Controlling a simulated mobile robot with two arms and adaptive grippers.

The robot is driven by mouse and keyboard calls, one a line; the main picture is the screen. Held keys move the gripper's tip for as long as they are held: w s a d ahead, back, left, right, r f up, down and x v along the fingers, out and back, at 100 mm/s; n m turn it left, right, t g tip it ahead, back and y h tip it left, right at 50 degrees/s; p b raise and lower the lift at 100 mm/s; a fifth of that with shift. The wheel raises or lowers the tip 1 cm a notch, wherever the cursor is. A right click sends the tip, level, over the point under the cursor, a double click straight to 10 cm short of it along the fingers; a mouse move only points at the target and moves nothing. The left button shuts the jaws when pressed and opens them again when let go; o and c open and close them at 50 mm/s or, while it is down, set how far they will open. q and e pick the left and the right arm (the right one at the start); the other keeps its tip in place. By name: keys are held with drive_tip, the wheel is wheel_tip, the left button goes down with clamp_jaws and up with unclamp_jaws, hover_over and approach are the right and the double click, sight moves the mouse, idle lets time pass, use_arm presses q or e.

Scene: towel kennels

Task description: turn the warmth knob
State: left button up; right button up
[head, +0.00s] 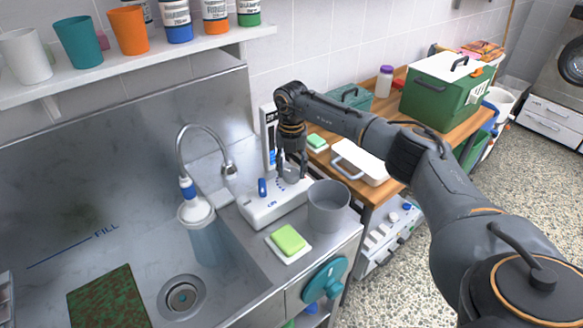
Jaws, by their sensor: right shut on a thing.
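A white control unit (262,212) with blue marks and a small blue lever (262,187) stands on the steel counter at the right of the sink. A grey knob (291,175) sits on its top, ringed by blue dots and mostly covered by my fingers. My right gripper (292,168) points down from above and is shut on this knob. Which way the knob points is hidden. My left gripper is not in view.
A grey cup (328,205) stands close to the right of the unit. A green sponge (288,239) lies on a white dish in front. A tap (205,150) rises at the left over the sink. A teal wheel (324,279) is on the counter front.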

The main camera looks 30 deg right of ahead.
sight(292, 172)
drive_tip(key=shift+f, duration=0.1)
idle(0.5)
drive_tip(key=o, duration=1.1)
drive_tip(key=shift+o, duration=0.2)
wheel_tip(292, 172, up, 12)
drive_tip(key=shift+s+f, duration=0.1)
